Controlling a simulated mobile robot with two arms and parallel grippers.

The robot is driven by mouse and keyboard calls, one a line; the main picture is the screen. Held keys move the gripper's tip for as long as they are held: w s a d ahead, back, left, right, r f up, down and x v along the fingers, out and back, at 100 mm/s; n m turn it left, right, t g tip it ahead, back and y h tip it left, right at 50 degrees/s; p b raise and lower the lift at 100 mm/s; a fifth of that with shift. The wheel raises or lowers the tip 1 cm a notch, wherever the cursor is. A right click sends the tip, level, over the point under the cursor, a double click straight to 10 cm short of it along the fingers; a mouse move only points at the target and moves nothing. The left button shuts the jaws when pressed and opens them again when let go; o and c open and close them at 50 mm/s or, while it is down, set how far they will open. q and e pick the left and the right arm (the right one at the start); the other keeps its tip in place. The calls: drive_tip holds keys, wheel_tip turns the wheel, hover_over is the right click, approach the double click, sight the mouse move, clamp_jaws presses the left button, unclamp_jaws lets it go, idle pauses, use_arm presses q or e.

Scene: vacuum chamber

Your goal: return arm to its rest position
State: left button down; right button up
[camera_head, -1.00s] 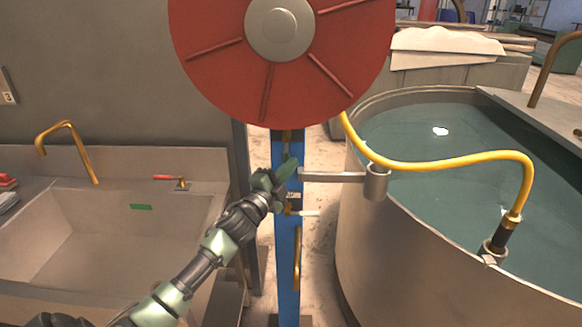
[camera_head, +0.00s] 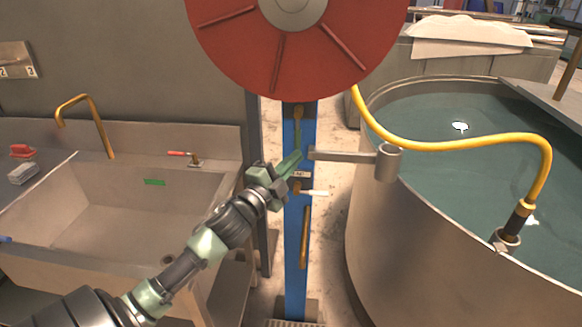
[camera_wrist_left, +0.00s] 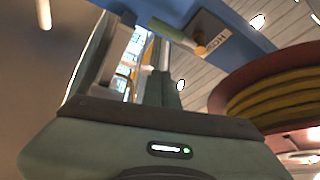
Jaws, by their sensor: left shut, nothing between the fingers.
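My left arm comes in from the lower left in the head view. Its green gripper (camera_head: 293,160) is shut and empty, in front of the blue post (camera_head: 297,225), close to the small label and white-handled valve (camera_head: 312,193). I cannot tell whether it touches the post. In the left wrist view the gripper's fingers (camera_wrist_left: 140,75) point up toward the blue post (camera_wrist_left: 230,30). My right gripper is not in view.
A red hose reel (camera_head: 290,75) tops the post, with a grey holder arm (camera_head: 345,155) on its right. A yellow hose (camera_head: 440,145) runs to the water tank (camera_head: 400,230). A sink (camera_head: 130,255) stands left, under the left arm. Bare floor shows beside the post.

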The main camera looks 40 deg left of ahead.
use_arm(q)
drive_tip(key=shift+s+d, duration=0.2)
drive_tip(key=shift+s, duration=0.3)
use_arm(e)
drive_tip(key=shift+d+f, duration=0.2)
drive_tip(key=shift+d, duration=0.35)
use_arm(q)
drive_tip(key=shift+d+r, duration=0.1)
